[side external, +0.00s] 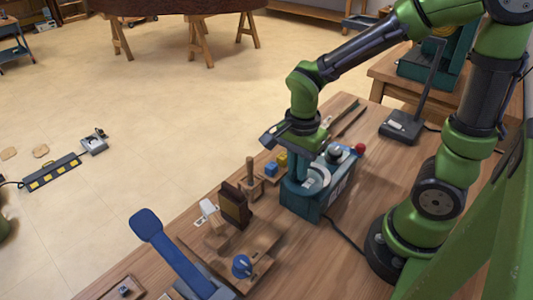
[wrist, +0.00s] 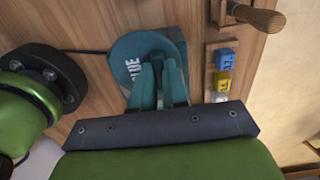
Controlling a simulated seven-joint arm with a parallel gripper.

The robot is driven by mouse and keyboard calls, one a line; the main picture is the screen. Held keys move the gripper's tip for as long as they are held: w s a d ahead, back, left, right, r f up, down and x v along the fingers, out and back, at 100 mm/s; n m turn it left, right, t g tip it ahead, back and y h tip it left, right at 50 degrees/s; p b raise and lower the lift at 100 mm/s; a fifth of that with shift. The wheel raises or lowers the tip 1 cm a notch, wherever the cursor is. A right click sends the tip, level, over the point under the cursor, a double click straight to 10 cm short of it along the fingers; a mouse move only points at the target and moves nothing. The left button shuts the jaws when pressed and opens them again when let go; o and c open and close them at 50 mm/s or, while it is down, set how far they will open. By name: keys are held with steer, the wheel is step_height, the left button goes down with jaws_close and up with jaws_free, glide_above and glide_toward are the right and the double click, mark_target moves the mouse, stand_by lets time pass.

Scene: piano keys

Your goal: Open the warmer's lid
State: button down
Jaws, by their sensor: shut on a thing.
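The warmer (side external: 312,206) is a teal box on the wooden bench in the side external view, with a pale curved part and a dark knob on top. In the wrist view its round teal lid (wrist: 131,72) shows pale lettering, partly cut off by my fingers. My gripper (side external: 301,166) points down over the left part of the warmer's top. In the wrist view the fingers of my gripper (wrist: 159,64) are close together over the lid and shut on part of it. The gripped part is hidden between the fingertips. The lid appears to lie flat on the warmer.
Blue and yellow blocks (wrist: 224,70) lie beside the warmer, near a wooden-handled tool (wrist: 255,16). A dark brown block (side external: 234,205) and a blue-handled tool (side external: 165,245) stand at the front left. A red knob (side external: 359,148) is at the warmer's right end. A lamp base (side external: 401,126) stands behind.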

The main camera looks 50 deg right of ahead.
steer(key=a, duration=0.4)
steer(key=shift+a, duration=0.15)
steer(key=c, duration=1.1)
jaws_free()
steer(key=shift+c, duration=0.2)
step_height(320, 180, up, 17)
